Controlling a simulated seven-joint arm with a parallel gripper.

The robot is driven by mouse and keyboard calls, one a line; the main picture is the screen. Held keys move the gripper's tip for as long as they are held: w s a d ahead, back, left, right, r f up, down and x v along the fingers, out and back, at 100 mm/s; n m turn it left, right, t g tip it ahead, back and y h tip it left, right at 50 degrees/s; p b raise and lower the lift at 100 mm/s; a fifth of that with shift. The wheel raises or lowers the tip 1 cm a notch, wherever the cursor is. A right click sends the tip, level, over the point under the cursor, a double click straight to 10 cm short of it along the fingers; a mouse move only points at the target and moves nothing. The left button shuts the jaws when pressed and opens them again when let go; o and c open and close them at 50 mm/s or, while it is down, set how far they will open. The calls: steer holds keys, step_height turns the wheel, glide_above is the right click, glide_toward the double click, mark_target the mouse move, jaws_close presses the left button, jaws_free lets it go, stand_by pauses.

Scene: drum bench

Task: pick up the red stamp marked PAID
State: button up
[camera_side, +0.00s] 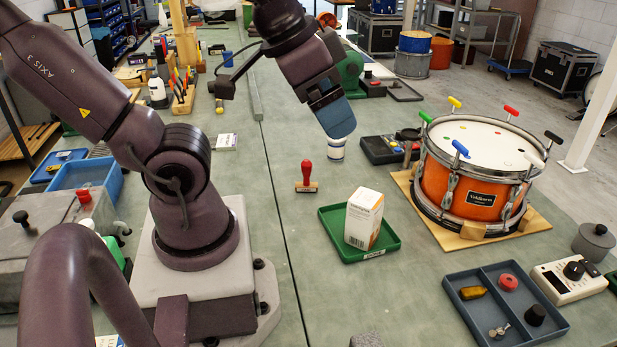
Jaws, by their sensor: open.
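A red-handled stamp (306,173) stands upright on the green bench top, left of the middle seam's right-hand side tray. It has a rounded red knob and a light brown base; any PAID marking is too small to read. My gripper (338,130) is above and to the right of the stamp in the picture, apart from it. It points down, open, with its fingers seen edge-on. A small white jar with a blue band (336,149) shows just below the fingertips; I cannot tell how far beneath them it is.
A green tray (373,255) holding a white box (363,219) is right of the stamp. An orange drum (474,180) stands farther right. A blue divided tray (560,322) with small parts is at lower right. Bench around the stamp's left and front is clear.

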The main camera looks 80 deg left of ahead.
stand_by(0.3)
steer(key=c, duration=0.6)
